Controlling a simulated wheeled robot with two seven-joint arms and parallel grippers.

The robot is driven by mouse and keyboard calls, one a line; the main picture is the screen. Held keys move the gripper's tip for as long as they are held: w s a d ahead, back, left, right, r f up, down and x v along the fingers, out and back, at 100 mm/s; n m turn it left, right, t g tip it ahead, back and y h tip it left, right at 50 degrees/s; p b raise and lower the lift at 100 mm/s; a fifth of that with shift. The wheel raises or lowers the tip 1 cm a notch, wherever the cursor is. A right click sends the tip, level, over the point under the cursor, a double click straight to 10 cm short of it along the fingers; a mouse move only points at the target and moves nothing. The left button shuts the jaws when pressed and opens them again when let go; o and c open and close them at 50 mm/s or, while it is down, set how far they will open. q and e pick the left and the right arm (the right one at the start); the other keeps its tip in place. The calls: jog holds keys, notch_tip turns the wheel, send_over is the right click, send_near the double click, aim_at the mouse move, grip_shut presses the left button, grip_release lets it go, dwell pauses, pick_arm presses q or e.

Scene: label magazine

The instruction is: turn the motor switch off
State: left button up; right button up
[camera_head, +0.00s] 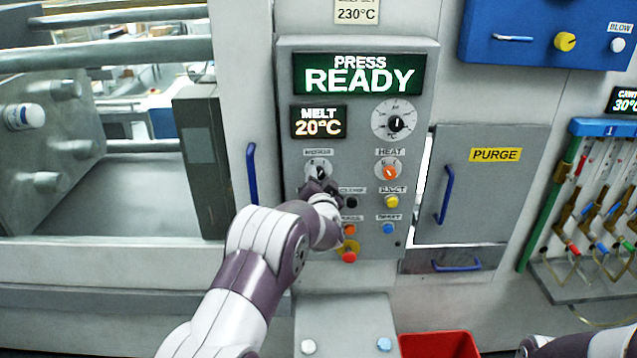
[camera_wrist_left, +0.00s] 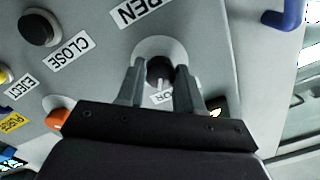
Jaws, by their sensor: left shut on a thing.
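The motor switch (camera_head: 318,169) is a dark knob on a pale round plate, at the left of the grey control panel (camera_head: 432,60). In the left wrist view the knob (camera_wrist_left: 160,69) sits between my two fingers, with a label ending in "OR" partly hidden beside it. A pale mark shows on the knob, but its exact setting is hard to tell. My left gripper (camera_head: 320,187) is at the panel, and in the left wrist view its fingers (camera_wrist_left: 160,80) are shut on the knob. My right gripper is not in view; only part of my right arm shows at bottom right.
Close by are the orange heat knob (camera_head: 390,169), a yellow eject button (camera_head: 391,201), a blue button (camera_head: 388,228) and a red button (camera_head: 349,257). A blue door handle (camera_head: 252,173) stands left of the panel. A red bin (camera_head: 440,345) is below.

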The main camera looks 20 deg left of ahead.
pick_arm(q)
jog(key=shift+f+n+g+h+b, duration=0.15)
jog(key=shift+n+b, duration=2.8)
jog(key=shift+n, duration=0.1)
jog(key=shift+f+n+g+h+b, duration=0.1)
jog(key=shift+n+g+h+b, duration=0.05)
jog(key=shift+n+b, duration=2.85)
jog(key=shift+n, duration=0.25)
